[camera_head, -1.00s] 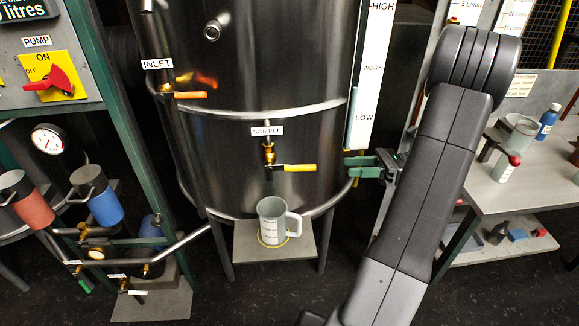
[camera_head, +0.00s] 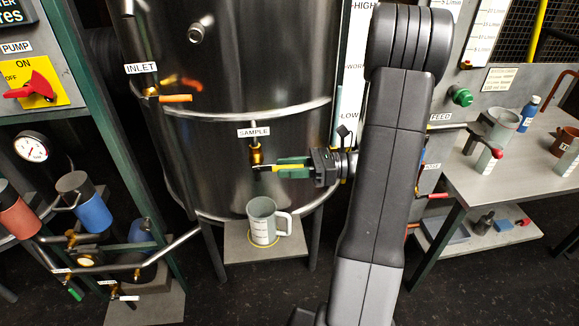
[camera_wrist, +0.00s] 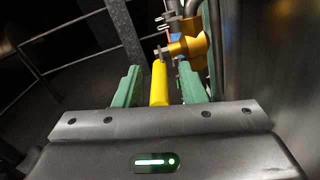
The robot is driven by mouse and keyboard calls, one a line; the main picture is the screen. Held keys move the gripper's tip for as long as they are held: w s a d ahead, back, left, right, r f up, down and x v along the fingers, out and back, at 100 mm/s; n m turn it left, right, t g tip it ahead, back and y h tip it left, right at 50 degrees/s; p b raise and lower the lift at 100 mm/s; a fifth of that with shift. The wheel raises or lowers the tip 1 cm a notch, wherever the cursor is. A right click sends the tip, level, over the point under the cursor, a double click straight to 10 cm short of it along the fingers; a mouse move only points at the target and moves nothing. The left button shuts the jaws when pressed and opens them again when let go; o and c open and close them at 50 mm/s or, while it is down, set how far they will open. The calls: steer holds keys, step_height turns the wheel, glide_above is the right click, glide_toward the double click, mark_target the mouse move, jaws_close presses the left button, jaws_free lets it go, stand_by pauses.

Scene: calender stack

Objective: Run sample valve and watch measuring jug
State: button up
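The sample valve (camera_head: 256,155) is a brass fitting on the tank's front under a SAMPLE label, with a yellow lever pointing right. My gripper (camera_head: 290,167) is at this lever, its green fingers hiding most of it in the head view. In the wrist view the yellow lever (camera_wrist: 160,82) lies between the two fingers of my gripper (camera_wrist: 162,84), with a visible gap on each side. The grey measuring jug (camera_head: 262,222) stands upright below the valve on a small grey platform (camera_head: 240,249), inside a yellow ring. No stream shows from the spout, and the jug's contents cannot be made out.
The steel tank (camera_head: 215,80) fills the middle. An INLET valve with an orange lever (camera_head: 175,98) sits at its upper left. A pump panel with a red switch (camera_head: 35,88) is at far left. A workbench (camera_head: 480,180) with vessels stands on the right.

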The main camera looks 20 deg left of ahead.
steer(key=shift+c, duration=0.3)
jaws_close()
steer(key=shift+r, duration=0.2)
